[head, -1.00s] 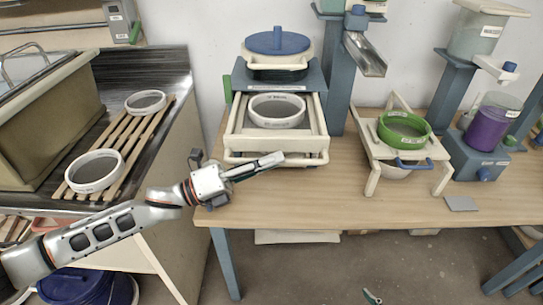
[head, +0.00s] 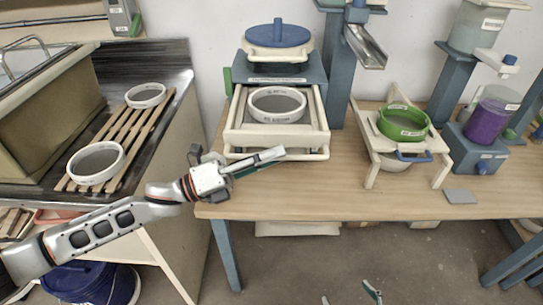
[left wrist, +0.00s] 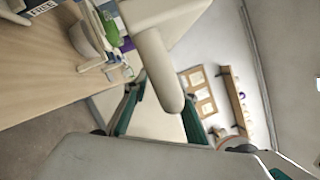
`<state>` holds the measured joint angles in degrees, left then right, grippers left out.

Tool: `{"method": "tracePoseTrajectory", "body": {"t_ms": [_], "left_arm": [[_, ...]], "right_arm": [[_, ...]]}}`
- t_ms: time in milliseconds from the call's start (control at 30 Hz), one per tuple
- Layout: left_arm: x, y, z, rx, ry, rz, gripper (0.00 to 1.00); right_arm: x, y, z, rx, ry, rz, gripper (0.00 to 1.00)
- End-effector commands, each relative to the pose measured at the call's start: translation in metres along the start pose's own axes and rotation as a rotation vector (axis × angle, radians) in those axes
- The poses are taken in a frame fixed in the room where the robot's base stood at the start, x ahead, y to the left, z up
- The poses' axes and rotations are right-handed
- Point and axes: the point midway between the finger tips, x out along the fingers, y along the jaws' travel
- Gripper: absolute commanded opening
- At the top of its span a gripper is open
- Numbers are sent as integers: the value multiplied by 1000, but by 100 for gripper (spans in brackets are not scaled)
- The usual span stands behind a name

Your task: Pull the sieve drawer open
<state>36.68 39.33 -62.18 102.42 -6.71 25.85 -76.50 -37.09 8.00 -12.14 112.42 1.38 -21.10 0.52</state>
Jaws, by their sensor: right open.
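The cream sieve drawer (head: 235,137) sticks out of the front of the blue-grey stand (head: 318,70), with a round white sieve (head: 277,118) lying in it. Its pale handle bar (head: 310,155) runs along the front. My left gripper (head: 268,158) is at the left part of the handle. In the left wrist view, a cream rounded bar (left wrist: 158,65) reaches between the teal-edged fingers of my left gripper (left wrist: 158,118); whether they press on it is unclear. My right gripper (head: 350,297) shows only its two spread fingertips at the bottom edge, over the floor, open and empty.
A lidded bucket (head: 277,52) sits on the stand above the drawer. To the right, a green sieve (head: 403,123) rests on a cream frame (head: 374,165) beside a purple container (head: 486,122). Two white sieves lie on a wooden rack (head: 125,140) at left. The table's front right is mostly clear.

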Motion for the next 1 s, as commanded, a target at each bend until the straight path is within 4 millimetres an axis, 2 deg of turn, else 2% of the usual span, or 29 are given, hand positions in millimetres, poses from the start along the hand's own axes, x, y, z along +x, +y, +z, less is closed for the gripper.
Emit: {"method": "tracePoseTrajectory", "body": {"t_ms": [167,500,700,1000], "left_arm": [[-12,1,0,-1,-2,3,26],[-78,2,0,-2,-1,6,26],[-108,1,0,-2,-1,2,26],[-120,0,0,1,0,0,26]], "right_arm": [[0,0,1,-1,-2,0,77],[0,0,1,0,-1,-1,77],[0,-1,1,1,-1,-1,77],[0,-1,1,1,-1,-1,77]]}}
